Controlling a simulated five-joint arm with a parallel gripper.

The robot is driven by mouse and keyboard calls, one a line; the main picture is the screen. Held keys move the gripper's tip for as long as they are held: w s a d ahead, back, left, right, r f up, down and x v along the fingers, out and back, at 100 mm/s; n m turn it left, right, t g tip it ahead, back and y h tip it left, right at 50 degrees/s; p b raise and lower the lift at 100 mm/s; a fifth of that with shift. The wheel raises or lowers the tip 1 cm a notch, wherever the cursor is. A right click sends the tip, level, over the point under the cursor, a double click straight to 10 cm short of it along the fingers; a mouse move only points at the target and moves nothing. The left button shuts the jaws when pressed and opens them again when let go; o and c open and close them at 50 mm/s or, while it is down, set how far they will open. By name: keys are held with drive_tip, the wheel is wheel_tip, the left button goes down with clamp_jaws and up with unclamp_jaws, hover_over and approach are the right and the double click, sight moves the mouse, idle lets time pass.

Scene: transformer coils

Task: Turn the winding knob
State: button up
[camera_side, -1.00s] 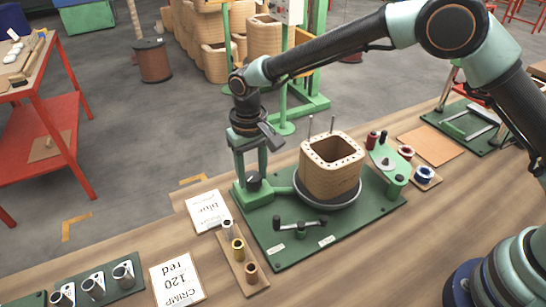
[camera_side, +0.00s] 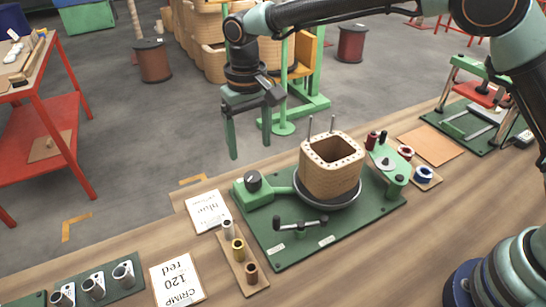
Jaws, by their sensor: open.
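The winding knob (camera_side: 253,180) is a dark round knob with a light mark, on a green housing (camera_side: 258,194) at the left corner of the green winder plate (camera_side: 290,253). A tan square coil form (camera_side: 330,178) stands on a round turntable (camera_side: 343,200) to the right of the knob. My gripper (camera_side: 249,153) is up above and behind the knob, its two green fingers pointing down, spread apart and empty. It does not touch the knob.
A crank bar (camera_side: 300,225) lies at the plate's front. Two thin posts (camera_side: 332,124) rise behind the coil form. Several sleeves stand on a wooden strip (camera_side: 250,285). A card (camera_side: 208,211) lies left of the plate, another card (camera_side: 177,280) nearer the front.

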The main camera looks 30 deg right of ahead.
drive_tip(key=shift+r, duration=1.7)
drive_tip(key=s+d+r+t, duration=0.1)
drive_tip(key=s+d+r, duration=0.1)
drive_tip(key=d+r, duration=0.35)
drive_tip(key=s+d+r+t, duration=0.1)
drive_tip(key=s+d+r, duration=0.2)
drive_tip(key=d, duration=0.5)
drive_tip(key=s+d+f+t, duration=0.1)
drive_tip(key=s+d+t, duration=0.2)
drive_tip(key=s+d, duration=0.8)
drive_tip(key=shift+s+d+f+m+t, duration=0.3)
drive_tip(key=shift+s+d+f+m, duration=0.1)
drive_tip(key=shift+d, duration=0.1)
drive_tip(key=shift+r, duration=0.1)
